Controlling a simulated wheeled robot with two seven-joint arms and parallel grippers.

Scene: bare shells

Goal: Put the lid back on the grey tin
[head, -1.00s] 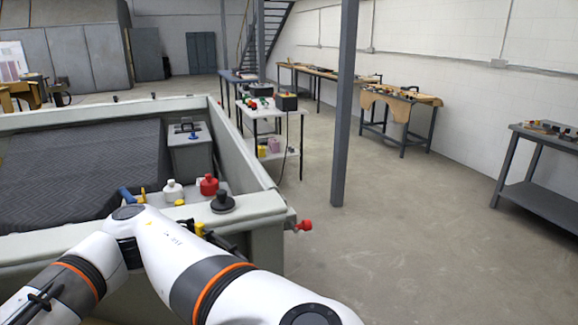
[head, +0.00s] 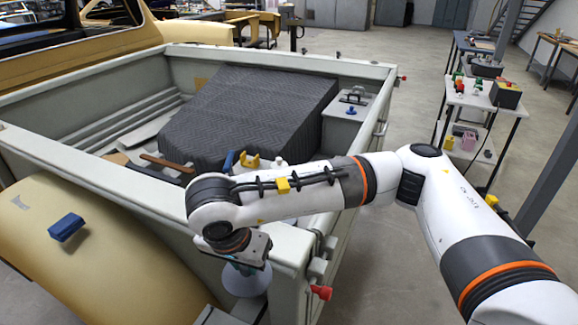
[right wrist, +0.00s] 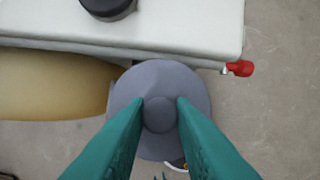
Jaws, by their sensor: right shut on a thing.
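My right gripper (head: 245,266) reaches down outside the corner of the pale truck bed. Its green fingers (right wrist: 160,104) are closed on the knob of a round grey lid (right wrist: 190,85). The lid (head: 245,283) also shows below the gripper in the head view, roughly level. In the right wrist view the lid hides most of what is under it. A small whitish curved edge shows past its lower rim, too little to tell what it is. I cannot make out the grey tin in either view. My left gripper is not in view.
The truck bed wall (head: 130,185) stands close beside my right gripper. A black round thing (right wrist: 108,6) sits on its top. A red knob (head: 321,291) sticks out nearby. A blue block (head: 66,228) lies on the yellow fender (head: 110,255). Open floor lies right.

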